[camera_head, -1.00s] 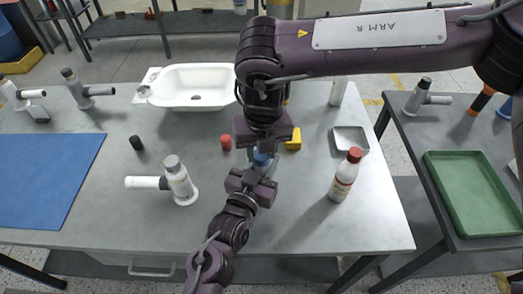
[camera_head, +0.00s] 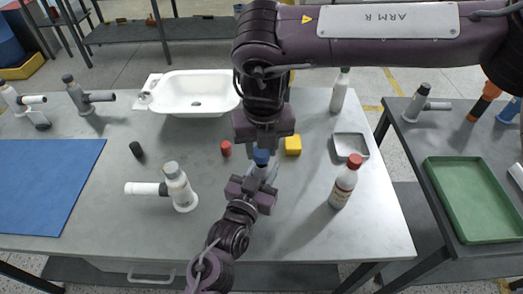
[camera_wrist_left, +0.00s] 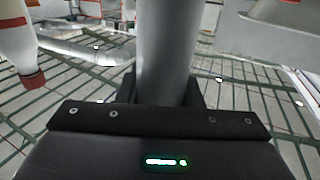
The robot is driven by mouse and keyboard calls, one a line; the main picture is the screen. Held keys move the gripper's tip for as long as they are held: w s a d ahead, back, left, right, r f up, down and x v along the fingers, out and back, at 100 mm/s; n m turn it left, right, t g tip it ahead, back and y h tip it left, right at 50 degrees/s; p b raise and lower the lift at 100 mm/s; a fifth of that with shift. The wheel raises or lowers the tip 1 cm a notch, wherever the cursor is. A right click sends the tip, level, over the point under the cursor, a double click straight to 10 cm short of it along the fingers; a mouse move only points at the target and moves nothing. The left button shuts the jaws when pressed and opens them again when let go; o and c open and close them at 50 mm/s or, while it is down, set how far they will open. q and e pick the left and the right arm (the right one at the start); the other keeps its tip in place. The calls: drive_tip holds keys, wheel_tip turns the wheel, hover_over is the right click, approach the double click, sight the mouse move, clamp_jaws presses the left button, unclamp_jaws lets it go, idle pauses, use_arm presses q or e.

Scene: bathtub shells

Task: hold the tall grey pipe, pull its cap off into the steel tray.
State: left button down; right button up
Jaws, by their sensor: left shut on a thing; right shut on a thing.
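The grey pipe (camera_wrist_left: 166,50) stands upright in the left wrist view, between the fingers of my left gripper (camera_wrist_left: 165,95). In the head view my left gripper (camera_head: 256,180) is shut low around it, and the pipe is mostly hidden by the two grippers. My right gripper (camera_head: 262,150) comes down from behind and is shut on the cap. I cannot tell whether the cap is still seated on the pipe. The steel tray (camera_head: 349,146) lies empty at the back right of the table.
A red-capped bottle (camera_head: 344,182) stands right of the grippers, in front of the tray. A yellow block (camera_head: 292,145) and a red cap (camera_head: 226,148) lie close by. A white pipe fitting (camera_head: 180,187) stands left. A white tub (camera_head: 196,92) is behind.

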wheel_tip(320, 180, up, 2)
drive_tip(key=shift+r, duration=0.2)
use_arm(q)
drive_tip(key=c, duration=0.9)
unclamp_jaws()
use_arm(e)
drive_tip(key=shift+f+b, duration=0.8)
use_arm(q)
drive_tip(key=v, duration=1.2)
